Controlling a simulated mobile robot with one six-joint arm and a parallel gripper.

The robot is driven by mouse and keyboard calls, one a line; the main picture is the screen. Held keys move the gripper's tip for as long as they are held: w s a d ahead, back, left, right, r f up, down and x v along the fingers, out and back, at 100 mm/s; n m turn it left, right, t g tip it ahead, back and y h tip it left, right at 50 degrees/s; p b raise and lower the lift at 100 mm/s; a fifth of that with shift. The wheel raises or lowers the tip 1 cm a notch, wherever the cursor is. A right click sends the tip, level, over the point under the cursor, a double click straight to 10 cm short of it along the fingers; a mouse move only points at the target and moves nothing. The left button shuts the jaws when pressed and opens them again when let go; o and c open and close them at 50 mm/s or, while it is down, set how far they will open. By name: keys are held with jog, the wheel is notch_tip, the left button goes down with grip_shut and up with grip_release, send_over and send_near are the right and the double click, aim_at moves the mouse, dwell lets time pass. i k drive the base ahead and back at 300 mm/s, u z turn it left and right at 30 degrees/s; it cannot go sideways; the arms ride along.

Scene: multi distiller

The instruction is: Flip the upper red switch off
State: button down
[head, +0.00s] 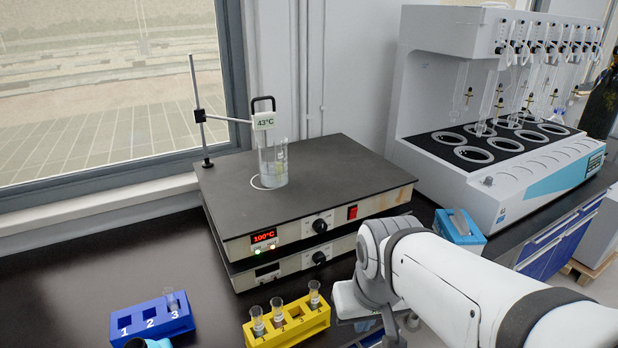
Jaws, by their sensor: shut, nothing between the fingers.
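The upper red switch (352,212) is on the right part of the front panel of the upper hot plate (300,185). It is uncovered, but too small to tell which way it is tilted. The upper hot plate's display (264,236) glows red and reads 100°C, with small lit lamps below it. A lower unit (283,269) sits directly underneath with a dark display; my arm covers its right end, and no switch shows there. My arm's joint is just right of and below the upper switch in the picture. My gripper's fingers cannot be made out.
A beaker (272,165) stands on the plate, with a 43°C sensor (264,121) held by a stand (201,115). A yellow rack (287,326) holds several tubes in front, and a blue rack (152,322) holds one. A large distiller (440,165) stands right. Bare black bench lies left.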

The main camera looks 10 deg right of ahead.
aim_at(353, 214)
jog(key=k, duration=1.35)
jog(key=z, duration=0.5)
jog(key=i, duration=1.6)
jog(key=u, duration=0.5)
